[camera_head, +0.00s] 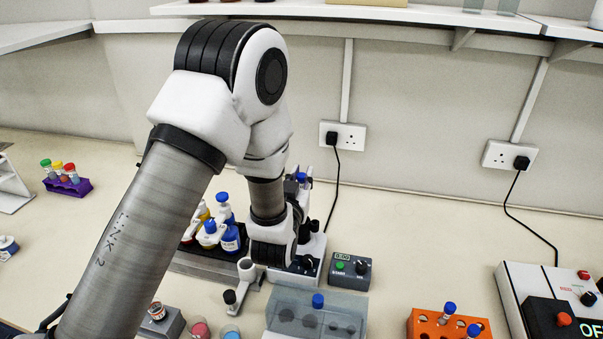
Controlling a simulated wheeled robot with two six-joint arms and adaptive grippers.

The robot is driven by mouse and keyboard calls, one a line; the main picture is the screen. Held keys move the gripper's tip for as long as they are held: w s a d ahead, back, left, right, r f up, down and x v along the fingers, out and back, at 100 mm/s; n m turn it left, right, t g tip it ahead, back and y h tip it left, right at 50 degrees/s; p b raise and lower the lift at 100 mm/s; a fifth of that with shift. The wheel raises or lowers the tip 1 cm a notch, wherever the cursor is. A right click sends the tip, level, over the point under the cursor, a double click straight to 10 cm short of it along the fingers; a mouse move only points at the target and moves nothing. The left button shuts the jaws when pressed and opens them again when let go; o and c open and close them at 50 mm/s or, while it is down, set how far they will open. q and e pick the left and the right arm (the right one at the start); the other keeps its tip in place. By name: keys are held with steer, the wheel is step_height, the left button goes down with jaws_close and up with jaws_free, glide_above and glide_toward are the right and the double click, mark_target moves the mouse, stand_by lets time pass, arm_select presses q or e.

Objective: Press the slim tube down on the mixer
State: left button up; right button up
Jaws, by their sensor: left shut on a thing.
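My left arm reaches across the middle of the bench, and its wrist hangs over the mixer (308,262), a white box with a black knob. My left gripper (298,207) is mostly hidden behind the wrist and is shut on the slim tube (302,178). Only the tube's blue cap and a little below it show, upright above the back of the mixer. The wrist hides the tube's lower end, so I cannot tell whether it touches the mixer. My right gripper is out of view.
A dark timer box (350,271) stands right of the mixer. Bottles in a dark tray (205,262) stand to its left. A translucent rack (288,299) and an orange rack (423,324) are in front. A white device (520,285) stands far right.

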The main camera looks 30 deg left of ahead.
arm_select(q)
steer(key=shift+w+d+f, duration=0.1)
steer(key=shift+w+f, duration=0.15)
steer(key=shift+f, duration=0.5)
steer(key=shift+f+b, duration=0.4)
steer(key=shift+b, duration=0.05)
steer(key=shift+s+f+b, duration=0.2)
steer(key=shift+f+b, duration=0.3)
steer(key=shift+s+f+b, duration=0.2)
steer(key=shift+f+b, duration=0.25)
steer(key=shift+f, duration=0.25)
steer(key=shift+w+f, duration=0.15)
steer(key=shift+w, duration=0.1)
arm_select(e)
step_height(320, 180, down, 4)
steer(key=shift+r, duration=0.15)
arm_select(q)
steer(key=shift+s, duration=0.2)
jaws_close()
steer(key=shift+w, duration=0.15)
steer(key=shift+f+b, duration=1.8)
steer(key=shift+b, duration=0.1)
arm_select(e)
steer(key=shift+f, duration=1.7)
